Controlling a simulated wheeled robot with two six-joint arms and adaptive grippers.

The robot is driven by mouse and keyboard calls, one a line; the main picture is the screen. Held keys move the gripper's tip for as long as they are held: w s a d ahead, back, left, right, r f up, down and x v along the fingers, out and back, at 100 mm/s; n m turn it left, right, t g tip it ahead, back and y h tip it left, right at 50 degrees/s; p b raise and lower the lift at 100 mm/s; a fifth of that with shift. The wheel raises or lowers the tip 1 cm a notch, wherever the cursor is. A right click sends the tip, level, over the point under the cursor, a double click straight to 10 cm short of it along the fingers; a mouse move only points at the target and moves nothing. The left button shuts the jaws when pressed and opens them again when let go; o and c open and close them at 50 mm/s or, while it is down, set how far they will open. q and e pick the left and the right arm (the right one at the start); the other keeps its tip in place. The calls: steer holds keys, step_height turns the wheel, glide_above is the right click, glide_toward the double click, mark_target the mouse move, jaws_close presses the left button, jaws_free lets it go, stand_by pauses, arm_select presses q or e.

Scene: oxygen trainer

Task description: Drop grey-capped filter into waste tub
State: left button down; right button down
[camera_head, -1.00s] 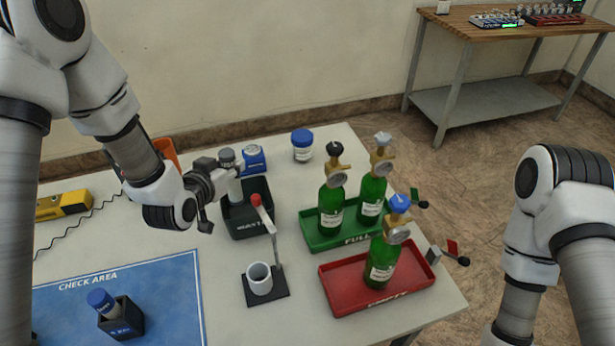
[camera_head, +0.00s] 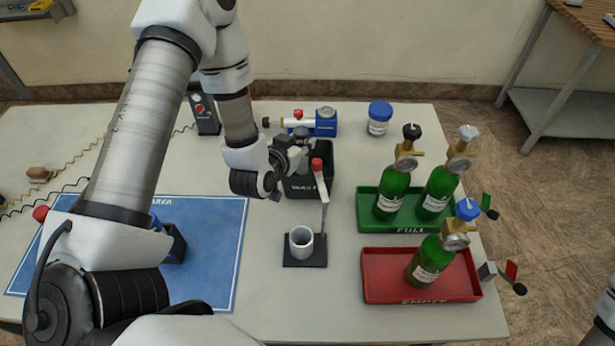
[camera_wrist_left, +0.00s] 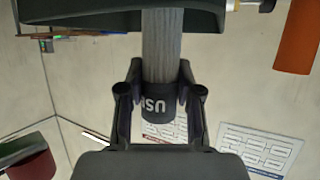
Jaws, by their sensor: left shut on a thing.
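The black waste tub (camera_head: 305,188) stands near the middle of the table, behind a small stand with a white cup. My left gripper (camera_head: 296,158) is at the tub's back left edge. In the left wrist view its fingers (camera_wrist_left: 160,100) are shut on the filter, a grey ribbed cylinder (camera_wrist_left: 160,50) with a dark band lettered "US". In the head view the filter's grey cap (camera_head: 301,132) shows just above the gripper. The tub's inside is partly hidden. I cannot tell how far the filter reaches into it.
A red-knobbed lever (camera_head: 317,164) rises from the cup stand (camera_head: 302,246), close to the gripper. A blue device (camera_head: 325,122) and a blue-lidded jar (camera_head: 379,118) stand behind. Green bottles stand in the green tray (camera_head: 375,222) and red tray (camera_head: 375,290) at right.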

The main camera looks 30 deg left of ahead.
arm_select(q)
steer(key=shift+s, duration=0.15)
steer(key=c, duration=0.7)
jaws_free()
step_height(320, 180, up, 10)
steer(key=shift+r, duration=0.1)
